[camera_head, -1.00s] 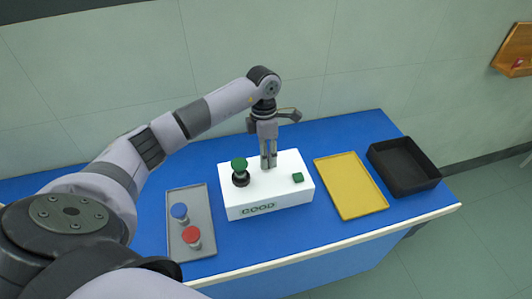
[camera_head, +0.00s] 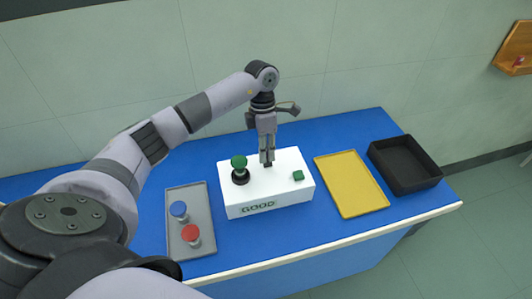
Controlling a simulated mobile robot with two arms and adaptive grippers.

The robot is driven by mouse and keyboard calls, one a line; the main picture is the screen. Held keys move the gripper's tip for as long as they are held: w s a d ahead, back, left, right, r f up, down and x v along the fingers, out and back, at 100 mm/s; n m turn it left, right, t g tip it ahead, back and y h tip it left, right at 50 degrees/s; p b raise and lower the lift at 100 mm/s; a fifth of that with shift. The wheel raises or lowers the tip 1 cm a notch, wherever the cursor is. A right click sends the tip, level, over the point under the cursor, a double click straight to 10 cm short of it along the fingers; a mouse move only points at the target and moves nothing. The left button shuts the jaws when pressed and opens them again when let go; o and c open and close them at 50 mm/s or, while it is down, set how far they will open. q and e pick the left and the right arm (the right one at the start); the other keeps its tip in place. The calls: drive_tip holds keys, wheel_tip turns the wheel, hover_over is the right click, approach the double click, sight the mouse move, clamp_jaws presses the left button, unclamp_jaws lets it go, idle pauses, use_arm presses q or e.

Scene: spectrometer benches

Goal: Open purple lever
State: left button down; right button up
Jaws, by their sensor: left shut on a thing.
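A white box-shaped instrument (camera_head: 270,191) stands on the blue bench, with a front label (camera_head: 258,208) reading "GOOD". A green-capped piece (camera_head: 239,163) sits in a black round base at its left, and a small green block (camera_head: 298,175) is at its right. My left gripper (camera_head: 267,161) points straight down over the middle of the box top, between these two. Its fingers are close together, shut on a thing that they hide. I see no purple lever. My right gripper does not show.
On the blue bench (camera_head: 325,233), a grey tray (camera_head: 205,247) at left holds blue-topped and red-topped pieces. A yellow tray (camera_head: 350,185) and a black bin (camera_head: 405,168) stand to the right. The wall is close behind.

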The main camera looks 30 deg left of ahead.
use_arm(q)
drive_tip(key=g+h+b, duration=0.1)
drive_tip(key=b, duration=0.1)
drive_tip(key=w+a+f+h+b, duration=0.1)
drive_tip(key=shift+g+b, duration=0.4)
drive_tip(key=shift+a+r+g+h+b, duration=0.15)
drive_tip(key=shift+g+h+b, duration=0.15)
drive_tip(key=shift+h+b, duration=0.25)
drive_tip(key=shift+r, duration=0.1)
drive_tip(key=c, duration=1.6)
unclamp_jaws()
drive_tip(key=v, duration=1.2)
drive_tip(key=shift+w, duration=0.15)
